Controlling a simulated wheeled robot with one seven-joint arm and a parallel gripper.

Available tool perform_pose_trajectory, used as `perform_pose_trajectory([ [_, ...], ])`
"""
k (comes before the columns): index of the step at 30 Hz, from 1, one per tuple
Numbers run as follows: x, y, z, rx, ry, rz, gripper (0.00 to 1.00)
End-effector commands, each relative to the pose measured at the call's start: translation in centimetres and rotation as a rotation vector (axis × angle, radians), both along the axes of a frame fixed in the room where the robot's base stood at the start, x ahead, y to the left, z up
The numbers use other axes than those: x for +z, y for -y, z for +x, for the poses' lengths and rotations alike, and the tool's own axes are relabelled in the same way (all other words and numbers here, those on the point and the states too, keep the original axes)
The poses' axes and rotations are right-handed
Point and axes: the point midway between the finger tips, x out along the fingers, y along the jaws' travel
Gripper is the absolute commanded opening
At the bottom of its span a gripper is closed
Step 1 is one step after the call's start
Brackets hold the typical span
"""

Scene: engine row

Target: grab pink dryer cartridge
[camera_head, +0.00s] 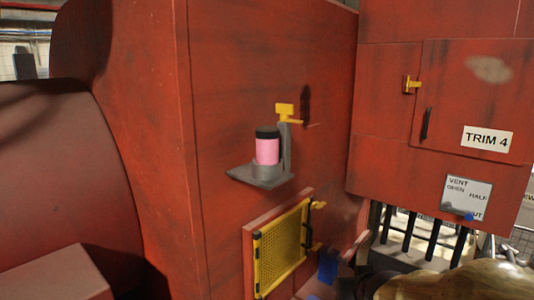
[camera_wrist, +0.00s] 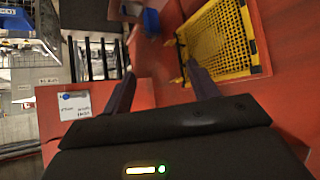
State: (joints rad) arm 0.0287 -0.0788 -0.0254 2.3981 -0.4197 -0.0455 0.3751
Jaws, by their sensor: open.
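The pink dryer cartridge (camera_head: 267,147) has a black cap and stands upright in a grey holder on a small grey shelf bracket (camera_head: 262,178) on the red wall. A yellow clip or latch (camera_head: 286,112) sits on the bracket's post, just above and to the right of the cartridge. In the wrist view my gripper (camera_wrist: 160,82) shows two dark fingers set apart with nothing between them. The cartridge is not in the wrist view. In the head view the gripper cannot be made out clearly; part of my arm may show at the lower right.
A yellow mesh panel (camera_head: 281,248) in a red frame is below the shelf; it also shows in the wrist view (camera_wrist: 220,42). A red cabinet with a TRIM 4 label (camera_head: 487,140) and a vent lever plate (camera_head: 467,198) stands at right. A rounded red housing (camera_head: 60,180) is at left.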

Motion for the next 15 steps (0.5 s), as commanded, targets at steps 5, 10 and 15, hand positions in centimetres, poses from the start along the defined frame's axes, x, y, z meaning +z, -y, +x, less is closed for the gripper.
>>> perform_pose_trajectory([
  [5, 11.9, -2.4, 4.2, 0.152, 0.397, 0.072, 0.59],
  [10, 21.2, -6.4, 3.5, 0.385, 0.625, 0.163, 0.59],
  [15, 25.1, -9.1, 1.4, 0.556, 0.682, 0.214, 0.59],
])
